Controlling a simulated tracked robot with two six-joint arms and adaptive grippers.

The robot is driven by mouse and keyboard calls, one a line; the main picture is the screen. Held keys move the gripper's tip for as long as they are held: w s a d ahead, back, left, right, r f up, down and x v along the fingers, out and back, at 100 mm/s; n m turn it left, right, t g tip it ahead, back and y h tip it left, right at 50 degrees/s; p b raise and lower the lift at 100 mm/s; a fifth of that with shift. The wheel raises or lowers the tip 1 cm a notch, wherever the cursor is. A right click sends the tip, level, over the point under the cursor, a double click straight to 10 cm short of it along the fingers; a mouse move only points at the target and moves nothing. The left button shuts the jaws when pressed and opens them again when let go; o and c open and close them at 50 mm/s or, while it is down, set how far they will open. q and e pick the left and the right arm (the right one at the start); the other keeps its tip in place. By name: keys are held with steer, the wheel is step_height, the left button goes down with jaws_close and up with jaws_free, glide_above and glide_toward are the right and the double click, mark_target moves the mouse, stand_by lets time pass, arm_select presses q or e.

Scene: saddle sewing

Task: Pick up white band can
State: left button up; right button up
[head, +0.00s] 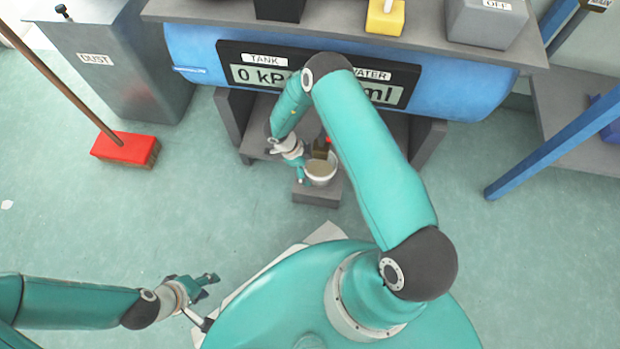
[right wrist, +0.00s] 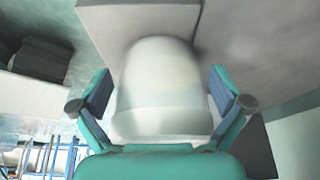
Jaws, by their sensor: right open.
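The white can (head: 320,172) stands on a small grey block (head: 316,197) below the tank. Its open top shows in the head view; I cannot make out the band clearly. My right gripper (head: 306,163) is at the can, partly hidden by my arm. In the right wrist view the can (right wrist: 158,85) lies between the spread fingers of my right gripper (right wrist: 160,104), with a gap visible on each side. My left gripper (head: 205,283) is low at the left, away from the can, and looks empty; its opening is unclear.
A blue tank (head: 460,90) with a display panel sits behind the can, and grey supports (head: 430,140) flank it. A red broom (head: 124,148) and a grey dust bin (head: 120,75) stand at the left. A blue post (head: 555,145) rises at the right.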

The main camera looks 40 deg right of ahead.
steer(key=shift+s+d+f, duration=0.15)
steer(key=shift+s+f, duration=0.05)
steer(key=shift+f, duration=0.4)
steer(key=c, duration=0.9)
steer(key=shift+r, duration=0.1)
